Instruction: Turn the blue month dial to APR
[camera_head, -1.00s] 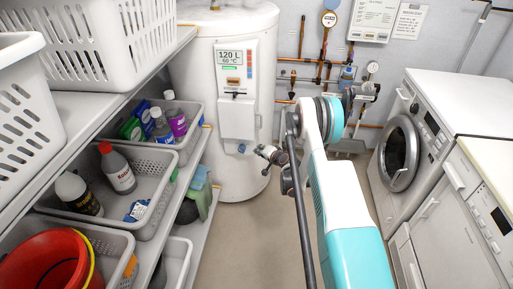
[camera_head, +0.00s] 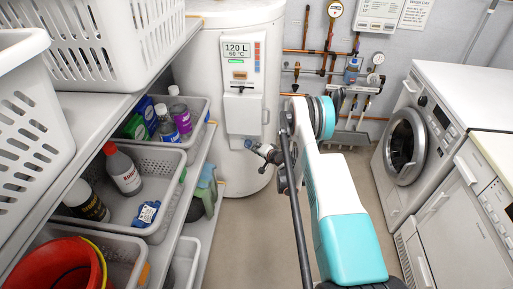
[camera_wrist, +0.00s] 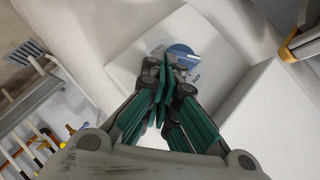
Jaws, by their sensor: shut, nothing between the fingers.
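The blue month dial (camera_head: 248,143) is small in the head view, low on the white box on the front of the water heater. In the wrist view the dial (camera_wrist: 181,49) is a blue disc with white marks on a white panel, partly hidden behind my fingertips. My gripper (camera_head: 259,149) is just right of the dial in the head view. In the wrist view my gripper (camera_wrist: 165,65) is shut and empty, its tips overlapping the dial's left part. I cannot tell whether they touch it.
The water heater (camera_head: 208,60) stands behind. A shelf unit (camera_head: 150,262) with bins and bottles runs along the left. A washing machine (camera_head: 428,115) stands at the right. Copper pipes (camera_head: 300,71) run along the back wall. The floor between shelf and machines is clear.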

